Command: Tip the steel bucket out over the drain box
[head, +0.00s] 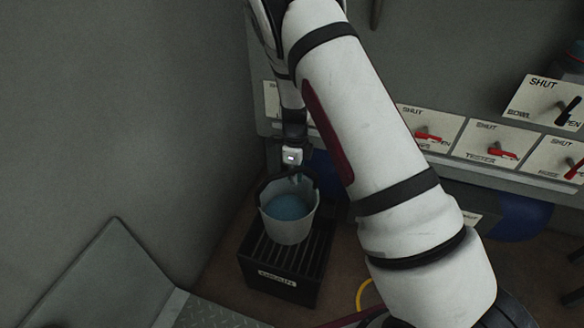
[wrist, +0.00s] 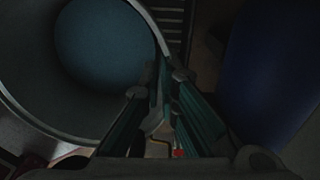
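The steel bucket (head: 288,230) is upright or nearly so, with blue liquid (head: 287,207) inside. In the head view it appears over the slatted drain box (head: 262,268); I cannot tell whether it rests on the slats or hangs just above them. My gripper (head: 295,176) is at the bucket's far rim, pointing down. In the wrist view the bucket (wrist: 30,110) fills the left side, and my gripper (wrist: 170,78) has its fingertips close together with the bucket's wall between them. The fingertips' contact is dark and partly hidden.
A panel of SHUT/OPEN levers (head: 487,143) runs along the back right. A blue rounded object (head: 520,217) stands below it. A grey wall (head: 120,110) is close on the left, with a metal panel (head: 110,275) at lower left. A yellow hose (head: 361,294) lies right of the box.

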